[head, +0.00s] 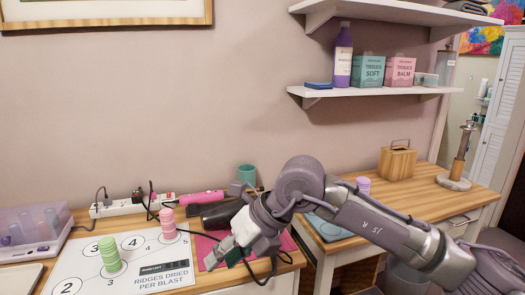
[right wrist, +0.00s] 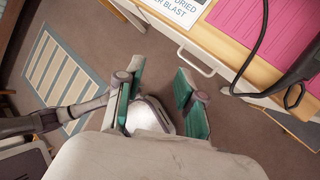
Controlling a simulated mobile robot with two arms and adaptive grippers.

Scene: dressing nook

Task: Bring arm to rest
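My right arm (head: 375,220) reaches in from the lower right of the head view, and its gripper (head: 223,256) hangs near the front edge of the left table, by the pink mat (head: 284,240). In the right wrist view this gripper (right wrist: 160,98) has its two teal-padded fingers spread apart with nothing held between them. The floor shows past the fingers. The pink mat also shows at the top right of that view (right wrist: 255,18). My left gripper cannot be made out in either view.
A board with numbered circles (head: 65,270) bears green (head: 110,255) and pink (head: 167,224) stacks. A power strip (head: 125,207), dark cord (right wrist: 262,40), teal cup (head: 247,174) and pink appliance (head: 201,197) are near. A right-hand desk (head: 425,200) holds a wooden box (head: 397,162). Shelves hang above.

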